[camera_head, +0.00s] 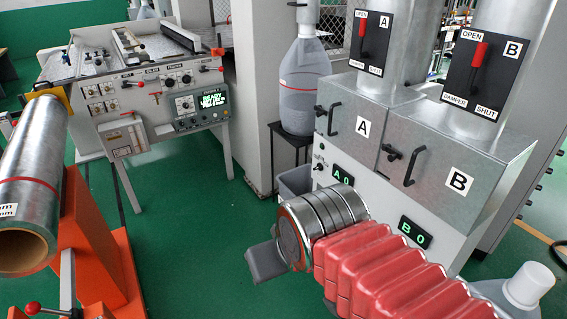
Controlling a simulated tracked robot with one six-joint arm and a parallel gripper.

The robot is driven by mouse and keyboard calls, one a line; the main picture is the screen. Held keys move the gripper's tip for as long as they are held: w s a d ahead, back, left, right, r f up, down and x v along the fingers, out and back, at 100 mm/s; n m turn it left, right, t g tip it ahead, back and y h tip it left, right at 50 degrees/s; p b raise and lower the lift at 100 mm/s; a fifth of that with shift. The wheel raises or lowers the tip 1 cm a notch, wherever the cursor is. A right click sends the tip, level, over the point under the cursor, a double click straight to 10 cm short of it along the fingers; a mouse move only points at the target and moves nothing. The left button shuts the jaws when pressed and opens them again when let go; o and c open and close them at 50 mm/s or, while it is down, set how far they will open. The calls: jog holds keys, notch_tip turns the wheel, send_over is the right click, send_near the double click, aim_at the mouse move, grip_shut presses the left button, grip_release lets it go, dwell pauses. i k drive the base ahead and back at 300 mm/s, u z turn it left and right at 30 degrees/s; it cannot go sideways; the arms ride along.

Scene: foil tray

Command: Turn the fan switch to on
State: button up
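A small dark switch-like knob (318,165) sits on the front of the light grey cabinet, left of the green A 0 display (343,175). It may be the fan switch. Its lettering is too small to read, and I cannot tell its position. My gripper (265,262) is at the end of my red-sleeved arm, low in the middle of the picture. It appears in front of and below the knob, apart from it. Only a grey finger part shows past the silver wrist, which hides the rest, so its opening is unclear. I see nothing held.
Metal boxes A (352,128) and B (440,172) have black handles, with red damper levers (362,24) above. A B 0 display (415,232) sits behind my arm. A large bottle (303,85) and grey bin (294,184) stand left. Green floor is clear left of my gripper.

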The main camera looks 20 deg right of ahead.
aim_at(318, 167)
jog(key=u, duration=0.35)
jog(key=i, duration=1.3)
jog(key=u, duration=0.2)
